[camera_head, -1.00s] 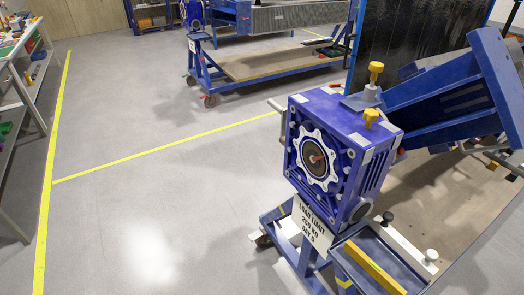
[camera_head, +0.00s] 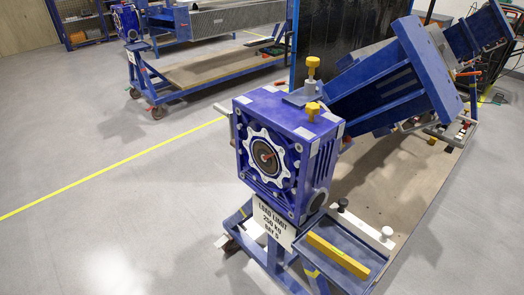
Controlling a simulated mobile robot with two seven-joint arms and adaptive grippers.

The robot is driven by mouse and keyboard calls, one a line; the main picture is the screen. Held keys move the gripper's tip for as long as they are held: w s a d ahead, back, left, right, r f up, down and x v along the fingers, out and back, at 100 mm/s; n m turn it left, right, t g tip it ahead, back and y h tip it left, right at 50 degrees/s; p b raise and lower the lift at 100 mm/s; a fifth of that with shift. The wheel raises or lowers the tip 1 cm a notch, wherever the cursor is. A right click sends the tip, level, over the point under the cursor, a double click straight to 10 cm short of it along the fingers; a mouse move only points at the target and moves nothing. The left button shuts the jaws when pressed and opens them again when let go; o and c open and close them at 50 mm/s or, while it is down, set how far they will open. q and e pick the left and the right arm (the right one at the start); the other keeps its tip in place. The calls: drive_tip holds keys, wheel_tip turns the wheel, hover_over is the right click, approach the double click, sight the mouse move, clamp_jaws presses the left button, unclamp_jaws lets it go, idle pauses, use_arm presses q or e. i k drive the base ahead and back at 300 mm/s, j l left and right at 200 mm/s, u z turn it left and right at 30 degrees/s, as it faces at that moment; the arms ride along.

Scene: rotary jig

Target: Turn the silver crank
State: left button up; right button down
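The blue gearbox (camera_head: 312,147) of the rotary jig stands on a blue stand right of the middle. Its front has a silver toothed ring (camera_head: 250,141) around a dark hub with a small red-tipped centre. A light grey bar (camera_head: 232,124) shows at the gearbox's left edge, mostly hidden behind it; I cannot tell whether this is the silver crank. No other crank is clear to me. Neither of my grippers is in view.
Yellow knobs (camera_head: 313,68) stand on the gearbox top. A tilted blue frame (camera_head: 380,85) extends right. A blue tray (camera_head: 345,238) with a yellow bar (camera_head: 337,257) sits low in front. Another jig (camera_head: 205,68) stands behind. The grey floor at left is clear.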

sight(226, 112)
drive_tip(key=i+j+z, duration=0.15)
drive_tip(key=z, duration=0.25)
drive_tip(key=i+j+z, duration=0.1)
drive_tip(key=z, duration=0.25)
drive_tip(key=i+j+z, duration=0.1)
drive_tip(key=j+z, duration=0.3)
